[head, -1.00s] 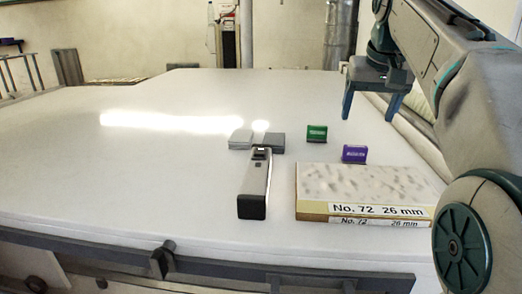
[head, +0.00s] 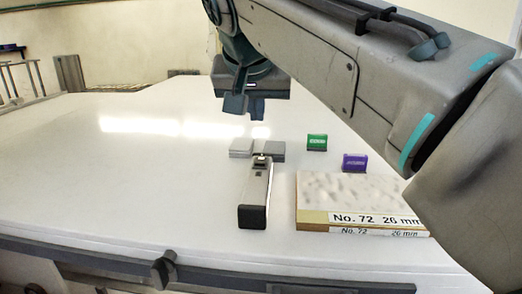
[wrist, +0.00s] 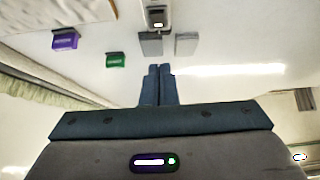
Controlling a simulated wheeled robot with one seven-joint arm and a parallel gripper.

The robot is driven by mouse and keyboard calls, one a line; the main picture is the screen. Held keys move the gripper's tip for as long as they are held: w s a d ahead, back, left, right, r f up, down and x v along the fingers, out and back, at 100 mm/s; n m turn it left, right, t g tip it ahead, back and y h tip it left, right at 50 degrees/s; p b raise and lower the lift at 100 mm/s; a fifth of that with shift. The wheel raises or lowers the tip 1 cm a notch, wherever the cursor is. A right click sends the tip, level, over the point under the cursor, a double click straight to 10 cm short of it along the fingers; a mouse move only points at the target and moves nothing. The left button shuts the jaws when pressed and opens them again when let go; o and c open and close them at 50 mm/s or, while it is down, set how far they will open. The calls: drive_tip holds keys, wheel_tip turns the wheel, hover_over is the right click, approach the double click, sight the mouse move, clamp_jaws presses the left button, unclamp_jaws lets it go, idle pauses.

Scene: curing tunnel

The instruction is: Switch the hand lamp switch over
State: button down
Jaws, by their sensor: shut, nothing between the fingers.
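The hand lamp (head: 254,195), a slim silver body with a black end, lies on the white table with its black end toward the front edge. A small dark part with a light patch (head: 261,161) sits at its far end; I cannot tell the switch's position. In the wrist view the lamp's end (wrist: 157,17) shows at the top middle. My gripper (head: 235,117) is shut and empty, fingers pointing down, above the table and beyond the lamp's far end. Its closed fingertips (wrist: 160,68) point toward the lamp in the wrist view, apart from it.
Two grey blocks (head: 241,147) (head: 271,151) flank the lamp's far end. A green block (head: 317,142) and a purple block (head: 354,162) stand to the right. A box marked "No. 72 26 mm" (head: 313,215) lies right of the lamp. The table's left side is clear.

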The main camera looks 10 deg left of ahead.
hover_over(261, 160)
drive_tip(key=s, duration=0.2)
wheel_tip(261, 160, down, 6)
drive_tip(key=shift+p, duration=0.45)
wheel_tip(261, 160, down, 2)
drive_tip(key=shift+f, duration=0.1)
drive_tip(key=shift+s+f, duration=0.15)
drive_tip(key=shift+f, duration=0.75)
drive_tip(key=shift+f, duration=0.1)
